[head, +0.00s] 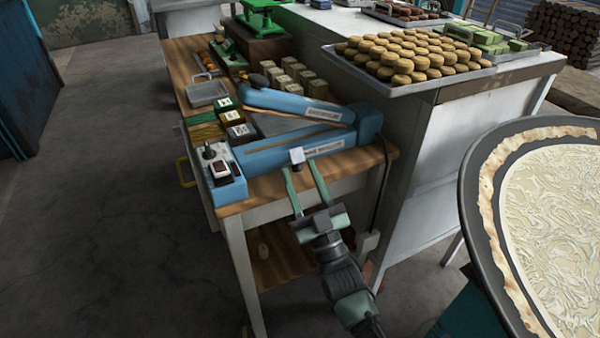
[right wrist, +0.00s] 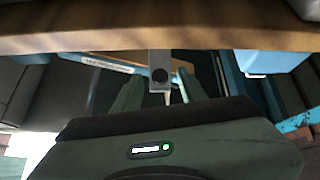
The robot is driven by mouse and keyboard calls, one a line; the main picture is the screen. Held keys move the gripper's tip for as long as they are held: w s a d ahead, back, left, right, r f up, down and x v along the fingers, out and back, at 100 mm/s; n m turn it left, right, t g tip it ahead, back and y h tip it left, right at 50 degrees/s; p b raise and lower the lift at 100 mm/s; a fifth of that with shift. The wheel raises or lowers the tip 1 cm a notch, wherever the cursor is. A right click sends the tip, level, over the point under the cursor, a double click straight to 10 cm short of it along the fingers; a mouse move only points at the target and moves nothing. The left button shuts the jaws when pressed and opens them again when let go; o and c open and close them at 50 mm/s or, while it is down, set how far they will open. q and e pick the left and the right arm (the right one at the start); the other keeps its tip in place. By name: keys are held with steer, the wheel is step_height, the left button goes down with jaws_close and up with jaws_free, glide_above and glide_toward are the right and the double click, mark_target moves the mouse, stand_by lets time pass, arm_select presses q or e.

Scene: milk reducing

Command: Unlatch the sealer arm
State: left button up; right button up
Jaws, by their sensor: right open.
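The blue sealer stands on the wooden table. Its upper arm (head: 290,104) is tilted above the blue base bar (head: 270,158), with a wedge-shaped gap between them. A small pale grey latch block (head: 297,155) sits on the front of the base bar. My right gripper (head: 302,168) is open, its two green fingers pointing at the latch from the front. In the right wrist view the latch block (right wrist: 159,68), with a dark round hole, appears between the spread fingers (right wrist: 160,92). I cannot tell whether either finger touches it. My left gripper is out of view.
The wooden table edge (head: 385,158) lies close to my right gripper. Small labelled boxes (head: 240,132), stacked blocks (head: 290,76) and a metal pan (head: 207,92) crowd the table. A cookie tray (head: 410,80) is behind right. A large round pan (head: 480,170) fills the right side.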

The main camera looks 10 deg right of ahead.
steer(key=v, duration=0.6)
steer(key=shift+s+f+b, duration=0.2)
steer(key=shift+s+b, duration=0.1)
steer(key=shift+b, duration=0.05)
steer(key=shift+d, duration=0.1)
step_height(320, 180, down, 24)
steer(key=d+m+g+h+p, duration=0.1)
steer(key=d+g+h+p, duration=0.15)
steer(key=g, duration=0.45)
steer(key=s+d+f+m+g+h, duration=0.1)
steer(key=s+f+g, duration=0.2)
steer(key=s+f, duration=0.35)
steer(key=s+d+f+g+h, duration=0.1)
steer(key=s+f+g+h, duration=0.15)
steer(key=f, duration=0.75)
steer(key=s+d+f+g, duration=0.3)
steer(key=s+f, duration=0.3)
steer(key=s, duration=0.6)
steer(key=s+d+f+g+h+p, duration=0.1)
steer(key=s+d+f+g, duration=0.2)
steer(key=s+f, duration=0.3)
steer(key=s+d+f+m+g, duration=0.1)
steer(key=s+d+f+g, duration=0.3)
steer(key=s, duration=1.3)
step_height(320, 180, down, 2)
steer(key=shift+s+f+h, duration=0.15)
steer(key=shift+s+h, duration=0.15)
steer(key=shift+h, duration=0.1)
